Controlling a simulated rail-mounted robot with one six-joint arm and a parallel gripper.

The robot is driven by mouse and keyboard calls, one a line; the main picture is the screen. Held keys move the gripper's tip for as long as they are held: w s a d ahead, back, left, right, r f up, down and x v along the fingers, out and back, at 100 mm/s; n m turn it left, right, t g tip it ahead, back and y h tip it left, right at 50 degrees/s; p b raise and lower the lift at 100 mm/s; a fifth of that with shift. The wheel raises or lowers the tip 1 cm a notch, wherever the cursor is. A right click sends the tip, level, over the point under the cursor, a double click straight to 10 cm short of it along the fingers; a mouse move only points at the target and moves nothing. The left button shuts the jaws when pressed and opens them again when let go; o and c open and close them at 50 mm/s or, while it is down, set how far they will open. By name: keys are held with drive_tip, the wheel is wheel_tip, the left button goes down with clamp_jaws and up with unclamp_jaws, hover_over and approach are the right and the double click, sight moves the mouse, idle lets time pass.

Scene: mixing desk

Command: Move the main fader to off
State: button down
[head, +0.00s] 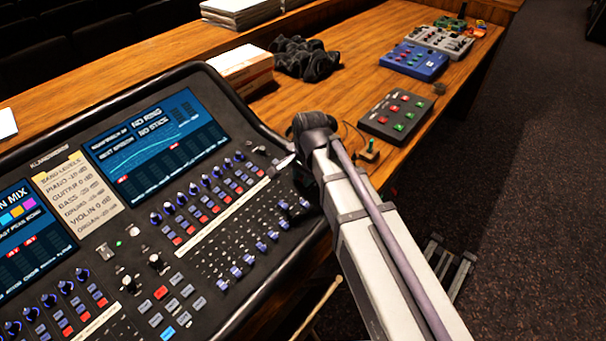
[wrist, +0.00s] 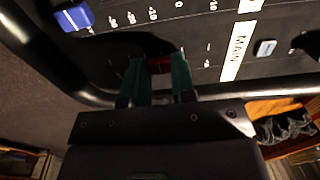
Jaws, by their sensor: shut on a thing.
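The mixing desk (head: 225,262) fills the left of the head view, with a row of blue fader caps near its front right. In the wrist view a white strip marked MAIN (wrist: 238,45) lies on the dark panel. To its left, the red main fader cap (wrist: 160,65) shows between the two green fingers of my gripper (wrist: 161,70). The fingers are closed on the cap, which is partly hidden by them. White scale marks lie around it; its exact setting is hard to read. In the head view my arm hides the fader.
A blue fader cap (wrist: 75,17) stands left of my fingers, and the raised desk rim (wrist: 70,85) runs close by.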

sight(319, 194)
drive_tip(key=s+d, duration=0.3)
drive_tip(key=d, duration=0.1)
drive_tip(key=shift+s+d+f+b, duration=0.1)
drive_tip(key=shift+s+f+b, duration=0.2)
drive_tip(key=shift+f, duration=0.05)
drive_tip(key=c, duration=0.9)
unclamp_jaws()
drive_tip(key=shift+d, duration=0.1)
drive_tip(key=r+p, duration=1)
drive_tip(key=r, duration=0.1)
drive_tip(key=shift+s+d+p, duration=0.35)
drive_tip(key=shift+d+p, duration=0.05)
drive_tip(key=shift+f, duration=0.1)
